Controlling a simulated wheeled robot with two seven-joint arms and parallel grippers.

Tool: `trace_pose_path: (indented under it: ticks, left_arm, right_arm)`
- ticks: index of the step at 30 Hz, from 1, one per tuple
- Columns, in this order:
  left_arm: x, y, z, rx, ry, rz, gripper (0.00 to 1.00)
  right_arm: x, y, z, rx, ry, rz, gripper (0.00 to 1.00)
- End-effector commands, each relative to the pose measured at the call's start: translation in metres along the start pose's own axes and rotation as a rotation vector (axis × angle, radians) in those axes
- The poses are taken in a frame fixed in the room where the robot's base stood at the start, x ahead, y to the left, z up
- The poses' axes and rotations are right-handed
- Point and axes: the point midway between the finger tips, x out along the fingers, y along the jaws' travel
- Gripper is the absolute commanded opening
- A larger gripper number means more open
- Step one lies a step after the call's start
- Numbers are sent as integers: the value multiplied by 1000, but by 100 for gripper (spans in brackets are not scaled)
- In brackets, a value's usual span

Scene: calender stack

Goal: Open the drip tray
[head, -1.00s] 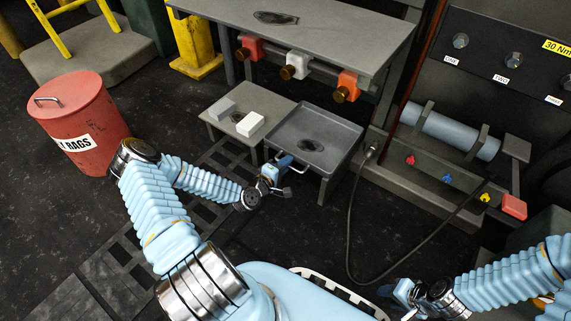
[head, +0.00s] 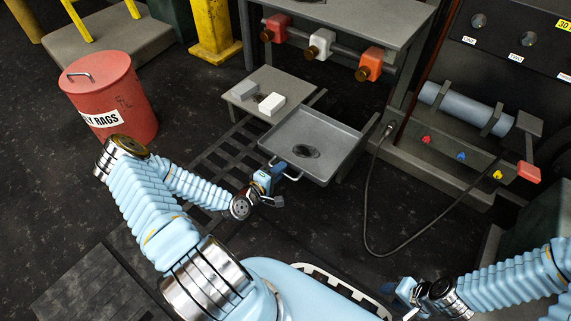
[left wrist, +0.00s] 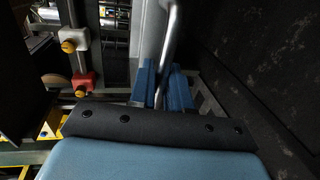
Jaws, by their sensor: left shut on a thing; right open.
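The drip tray (head: 318,152) is a grey, shallow square pan with a dark stain inside. It sticks out in front of the bench on its supports. A light metal handle (head: 285,172) is on its near left edge. My left gripper (head: 278,174) is at this handle and shut on it. In the left wrist view the blue fingers (left wrist: 163,86) are on either side of the pale handle bar (left wrist: 168,45). My right gripper (head: 397,299) is low at the bottom right, open and apart from the tray.
A low grey stand (head: 245,86) with two small blocks is left of the tray. The bench (head: 365,18) with coloured valves is behind. A red rag bin (head: 135,98) stands left. A black cable (head: 367,205) curves over the floor at right.

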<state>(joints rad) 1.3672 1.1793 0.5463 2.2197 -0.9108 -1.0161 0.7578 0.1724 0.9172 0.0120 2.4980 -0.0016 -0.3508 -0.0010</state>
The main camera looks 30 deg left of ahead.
Motion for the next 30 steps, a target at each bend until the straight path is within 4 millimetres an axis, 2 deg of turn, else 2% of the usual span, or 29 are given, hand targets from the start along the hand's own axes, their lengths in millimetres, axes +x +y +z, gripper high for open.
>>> trace_pose_path:
  ticks: [3, 9, 21, 22, 25, 30]
  left_arm:
    - [-21, -5, 0, -2, 2, -3, 0]
    - [-40, -9, 0, -1, 0, -2, 0]
    - [-44, -10, 0, 1, 1, -2, 0]
    - [-44, -10, 0, 1, 1, -2, 19]
    - [-44, -10, 0, 1, 0, -2, 33]
    - [-44, -10, 0, 1, 0, -1, 33]
  right_arm:
    - [0, 0, 0, 0, 1, 0, 43]
    - [0, 0, 0, 0, 1, 0, 43]
    - [0, 0, 0, 0, 0, 0, 43]
    - [0, 0, 0, 0, 0, 0, 43]
    - [0, 0, 0, 0, 0, 0, 43]
    - [0, 0, 0, 0, 0, 0, 43]
